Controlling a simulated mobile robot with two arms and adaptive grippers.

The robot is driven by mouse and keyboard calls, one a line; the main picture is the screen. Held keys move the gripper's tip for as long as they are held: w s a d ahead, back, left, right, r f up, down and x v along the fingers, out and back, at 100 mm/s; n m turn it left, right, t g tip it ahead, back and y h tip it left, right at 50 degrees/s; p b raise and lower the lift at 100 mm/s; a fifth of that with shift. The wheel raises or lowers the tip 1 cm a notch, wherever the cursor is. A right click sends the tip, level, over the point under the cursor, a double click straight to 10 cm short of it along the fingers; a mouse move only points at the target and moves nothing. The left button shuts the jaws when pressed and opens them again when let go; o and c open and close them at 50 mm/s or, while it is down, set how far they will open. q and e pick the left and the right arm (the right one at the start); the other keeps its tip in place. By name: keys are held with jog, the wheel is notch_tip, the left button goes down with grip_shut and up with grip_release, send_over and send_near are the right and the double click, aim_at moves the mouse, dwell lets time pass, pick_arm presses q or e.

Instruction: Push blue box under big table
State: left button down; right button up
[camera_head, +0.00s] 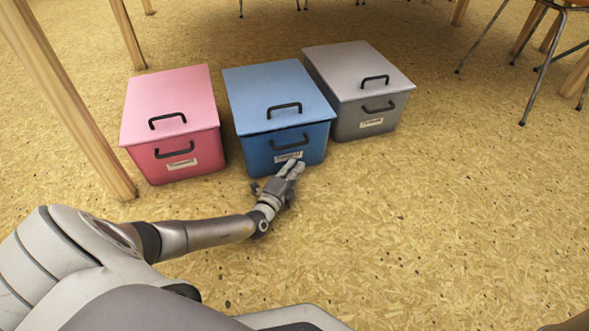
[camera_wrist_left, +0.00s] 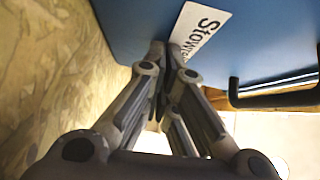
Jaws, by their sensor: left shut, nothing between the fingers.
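The blue box (camera_head: 278,92) stands on the floor between two other boxes, with a black handle on its lid and another on its front above a white label. My left gripper (camera_head: 293,168) is at the lower front of the blue box, in front of the label, its fingers shut and empty. In the left wrist view the shut fingertips (camera_wrist_left: 165,50) are at the blue front face (camera_wrist_left: 255,50), beside the label (camera_wrist_left: 198,30); they look to be touching it or very close. Wooden table legs (camera_head: 75,100) show at the left; the big table's top is not in view. My right gripper is not in view.
A pink box (camera_head: 172,115) stands left of the blue box, near the table leg. A grey box (camera_head: 355,85) stands close on its right, set slightly farther back. Chair legs (camera_head: 535,75) show at the upper right. The floor (camera_head: 440,220) at the right front is clear.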

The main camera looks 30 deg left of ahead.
aim_at(286, 153)
pick_arm(q)
jog(key=w+a, duration=0.1)
jog(key=a, duration=0.1)
jog(key=w+a, duration=0.3)
jog(key=shift+w+a, duration=0.15)
jog(key=shift+a, duration=0.25)
